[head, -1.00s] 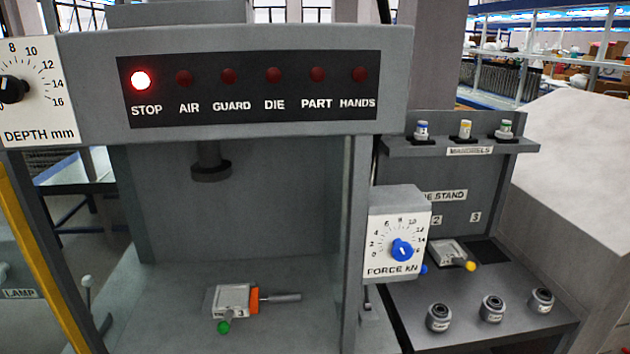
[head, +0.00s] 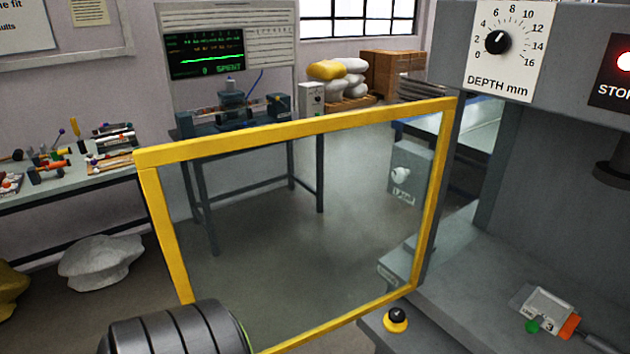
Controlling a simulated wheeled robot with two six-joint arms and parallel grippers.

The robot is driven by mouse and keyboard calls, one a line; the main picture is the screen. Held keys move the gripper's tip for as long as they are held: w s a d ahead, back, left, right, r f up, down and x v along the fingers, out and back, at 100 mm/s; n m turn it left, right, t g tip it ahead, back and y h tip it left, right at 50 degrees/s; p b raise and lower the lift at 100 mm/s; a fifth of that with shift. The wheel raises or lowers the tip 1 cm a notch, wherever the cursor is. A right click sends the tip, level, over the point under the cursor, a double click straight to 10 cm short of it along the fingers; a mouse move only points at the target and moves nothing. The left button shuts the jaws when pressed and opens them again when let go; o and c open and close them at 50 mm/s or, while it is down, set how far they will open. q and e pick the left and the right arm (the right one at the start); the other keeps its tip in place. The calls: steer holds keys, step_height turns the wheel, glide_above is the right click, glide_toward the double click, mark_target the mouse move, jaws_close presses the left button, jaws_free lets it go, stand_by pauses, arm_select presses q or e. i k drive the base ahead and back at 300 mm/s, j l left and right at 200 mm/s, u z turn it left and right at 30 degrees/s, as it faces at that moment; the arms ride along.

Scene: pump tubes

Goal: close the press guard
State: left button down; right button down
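The press guard (head: 300,130) is a clear panel in a yellow frame. In the head view it stands open, swung out to the left, with its right edge by the left post of the grey press (head: 490,170). Its lower left part is hidden behind a dark ribbed arm part of mine at the bottom edge. The press opening is uncovered on the right, and a grey block with green and orange ends (head: 548,306) lies on the press bed. Neither of my grippers is in view.
A yellow-based black button (head: 396,319) sits just below the guard's lower right corner. A workbench with tools (head: 60,185) stands at the left. A bench with a screen (head: 205,53) is behind the guard. White sacks (head: 100,260) lie on the floor.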

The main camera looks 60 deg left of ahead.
mark_target(147, 160)
steer(key=k+j+z, duration=0.25)
steer(key=k+j, duration=0.7)
steer(key=j, duration=0.15)
steer(key=i+j, duration=0.1)
steer(key=j, duration=0.4)
steer(key=i+j+z, duration=0.1)
steer(key=j, duration=0.45)
steer(key=i+j, duration=0.15)
steer(key=j, duration=0.35)
steer(key=z, duration=0.05)
